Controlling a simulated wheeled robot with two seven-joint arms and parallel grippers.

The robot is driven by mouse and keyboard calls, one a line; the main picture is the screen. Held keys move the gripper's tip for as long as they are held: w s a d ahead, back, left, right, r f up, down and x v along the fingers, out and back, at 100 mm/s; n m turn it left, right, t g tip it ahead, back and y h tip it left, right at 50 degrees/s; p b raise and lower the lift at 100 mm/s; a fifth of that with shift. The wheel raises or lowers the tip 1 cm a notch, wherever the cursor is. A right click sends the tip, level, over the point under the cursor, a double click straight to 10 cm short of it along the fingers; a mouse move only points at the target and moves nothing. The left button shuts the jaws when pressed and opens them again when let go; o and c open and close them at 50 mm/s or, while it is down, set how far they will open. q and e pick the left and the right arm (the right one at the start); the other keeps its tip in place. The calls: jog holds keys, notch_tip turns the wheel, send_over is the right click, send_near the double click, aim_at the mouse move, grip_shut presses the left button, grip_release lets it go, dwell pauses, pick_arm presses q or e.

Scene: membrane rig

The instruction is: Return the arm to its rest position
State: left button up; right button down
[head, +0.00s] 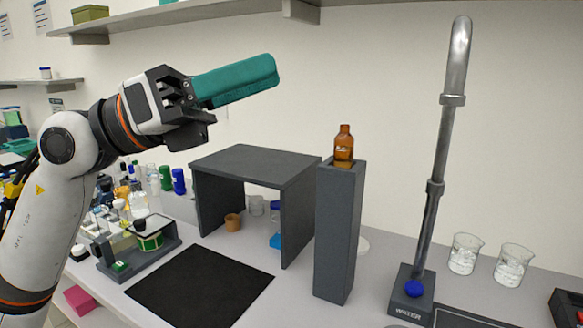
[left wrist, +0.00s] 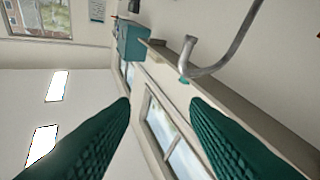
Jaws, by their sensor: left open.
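My left arm comes in from the left in the head view, raised above the bench. Its left gripper (head: 270,72) has teal fingers and points to the right, high in front of the wall. In the left wrist view the two teal fingers of the left gripper (left wrist: 160,110) stand wide apart with nothing between them. From the side in the head view the fingers overlap. My right gripper is in neither view.
Below the arm are a dark shelf stand (head: 255,165), a tall grey post (head: 338,235) with a brown bottle (head: 344,145), and a black mat (head: 200,287). A metal water tap (head: 440,150) and two beakers (head: 465,253) stand right. A wall shelf (head: 180,17) runs above.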

pick_arm(q)
jog(key=w+a+f+m+t+y, duration=0.4)
jog(key=a+f+m+t+y, duration=0.25)
jog(key=m, duration=0.45)
jog(key=w+a+f+m+t+y, duration=0.3)
jog(key=f+m+t+y, duration=0.3)
jog(key=f+m+t, duration=0.4)
jog(key=w+a+f+m+t+y, duration=0.4)
jog(key=a+f+m+t+y, duration=0.15)
jog(key=m, duration=0.65)
jog(key=s+a+f+n+g+y, duration=0.1)
jog(key=s+f+n+g+y, duration=0.2)
jog(key=f, duration=0.7)
jog(key=s+a+f+n+g+y, duration=0.1)
jog(key=a+f+n+g+y, duration=0.2)
jog(key=f, duration=0.6)
jog(key=s+d+f+n+g+h, duration=0.3)
jog(key=s+f+g, duration=1.1)
jog(key=s+f, duration=0.95)
notch_tip(320, 180, down, 24)
jog(key=s+g, duration=0.2)
jog(key=s+a+f, duration=0.3)
jog(key=s+f, duration=1.3)
jog(key=shift+s+a+g+y, duration=0.2)
jog(key=shift+s+g+y, duration=0.1)
jog(key=shift+s+g, duration=0.1)
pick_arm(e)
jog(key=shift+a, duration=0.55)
